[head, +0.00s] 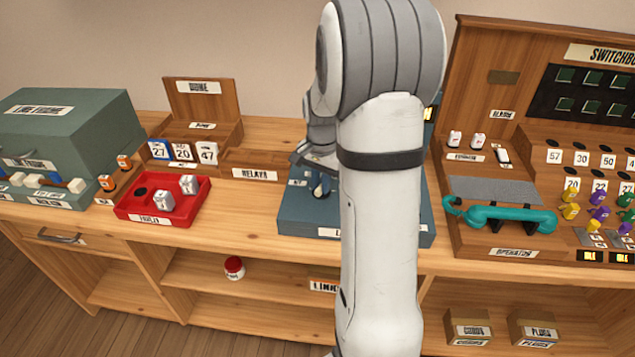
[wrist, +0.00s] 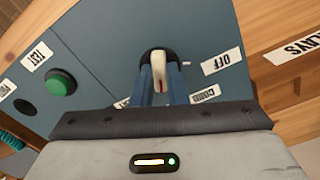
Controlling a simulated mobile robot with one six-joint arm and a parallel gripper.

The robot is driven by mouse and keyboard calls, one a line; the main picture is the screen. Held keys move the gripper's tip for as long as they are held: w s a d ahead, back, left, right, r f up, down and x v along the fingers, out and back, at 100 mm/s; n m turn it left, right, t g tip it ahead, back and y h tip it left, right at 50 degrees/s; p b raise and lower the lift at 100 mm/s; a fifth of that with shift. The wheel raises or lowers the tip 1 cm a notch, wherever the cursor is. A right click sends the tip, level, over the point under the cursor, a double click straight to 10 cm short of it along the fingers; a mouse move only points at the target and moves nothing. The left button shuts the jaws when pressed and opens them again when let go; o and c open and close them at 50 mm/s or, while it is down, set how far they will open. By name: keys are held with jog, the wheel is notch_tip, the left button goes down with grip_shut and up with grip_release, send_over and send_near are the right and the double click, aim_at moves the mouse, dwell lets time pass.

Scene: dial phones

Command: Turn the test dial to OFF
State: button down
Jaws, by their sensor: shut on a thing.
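The test dial (wrist: 159,66) is a cream knob on a dark round base, set in a blue-grey panel (wrist: 110,30). My gripper (wrist: 158,78), with blue fingers, is shut on the knob, one finger on each side. The knob's long side runs roughly up and down in the wrist view; its lower end is partly hidden. The OFF label (wrist: 222,61) is to the right of the dial, and another label (wrist: 205,94) below it is partly covered. In the head view my gripper (head: 319,187) is over the blue-grey box (head: 295,215), and my arm hides much of it.
A green button (wrist: 61,82) and a TEST label (wrist: 38,53) are left of the dial. The wooden relays tray (head: 255,165) stands left of the box, with a red tray (head: 135,208) farther left. A teal handset (head: 505,215) lies at the switchboard on the right.

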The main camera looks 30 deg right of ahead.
jog(key=n, duration=0.4)
jog(key=shift+w+d+r+n, duration=0.1)
jog(key=shift+w+r+n, duration=0.1)
jog(key=shift+n, duration=0.1)
jog(key=n, duration=0.9)
jog(key=shift+n, duration=2.3)
jog(key=c, duration=1.4)
grip_release()
jog(key=shift+f, duration=0.2)
jog(key=shift+c, duration=0.2)
notch_tip(320, 180, up, 8)
jog(key=shift+f+p, duration=0.1)
jog(key=shift+p, duration=0.2)
